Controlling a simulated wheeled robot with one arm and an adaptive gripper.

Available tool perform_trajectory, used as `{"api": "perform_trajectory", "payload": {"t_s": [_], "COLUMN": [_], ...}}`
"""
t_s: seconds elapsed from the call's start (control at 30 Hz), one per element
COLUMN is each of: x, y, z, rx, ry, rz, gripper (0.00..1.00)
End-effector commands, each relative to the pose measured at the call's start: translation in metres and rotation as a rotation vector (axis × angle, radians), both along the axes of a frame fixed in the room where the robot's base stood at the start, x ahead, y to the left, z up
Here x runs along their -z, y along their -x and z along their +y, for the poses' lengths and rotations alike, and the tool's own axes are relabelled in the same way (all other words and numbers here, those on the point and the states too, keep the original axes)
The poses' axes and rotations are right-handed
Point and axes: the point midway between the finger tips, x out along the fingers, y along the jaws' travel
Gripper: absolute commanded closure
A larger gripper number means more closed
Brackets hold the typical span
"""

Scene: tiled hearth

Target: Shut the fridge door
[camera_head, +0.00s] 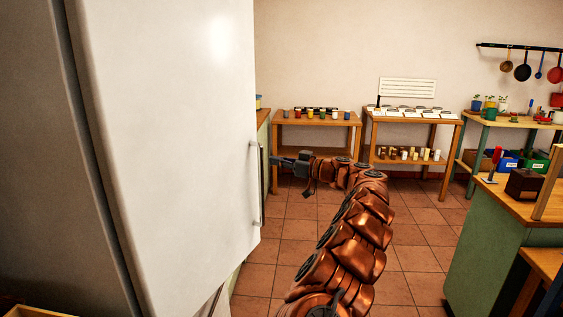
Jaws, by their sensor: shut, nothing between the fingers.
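The white fridge door (175,130) fills the left of the head view. A dark gap runs along its left side, beside a grey-brown surface (40,150), and I cannot tell how far the door stands open. A slim vertical handle (256,185) is on the door's right edge. My gripper (274,160) is at the end of my copper arm, just right of the handle, pointing left. Its fingers are shut and empty. I cannot tell whether the fingertips touch the handle or the door.
Wooden tables (318,122) with small jars and cups stand along the back wall. A green counter (490,245) with a dark box is at the right. Pans (522,72) hang on the wall.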

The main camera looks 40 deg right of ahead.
Motion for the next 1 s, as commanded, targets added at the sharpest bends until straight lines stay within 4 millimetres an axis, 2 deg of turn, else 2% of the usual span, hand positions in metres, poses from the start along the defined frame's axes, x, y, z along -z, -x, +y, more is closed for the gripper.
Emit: {"api": "perform_trajectory", "payload": {"t_s": [0.3, 0.5, 0.7, 1.0], "x": [-0.001, 0.000, 0.001, 0.001], "y": [-0.051, -0.074, -0.084, -0.086], "z": [0.025, 0.037, 0.041, 0.042], "rx": [-0.002, -0.004, -0.002, -0.002], "ry": [0.000, -0.002, -0.002, -0.001], "rz": [0.004, 0.005, 0.002, 0.002], "gripper": [1.00, 1.00, 1.00, 1.00]}}
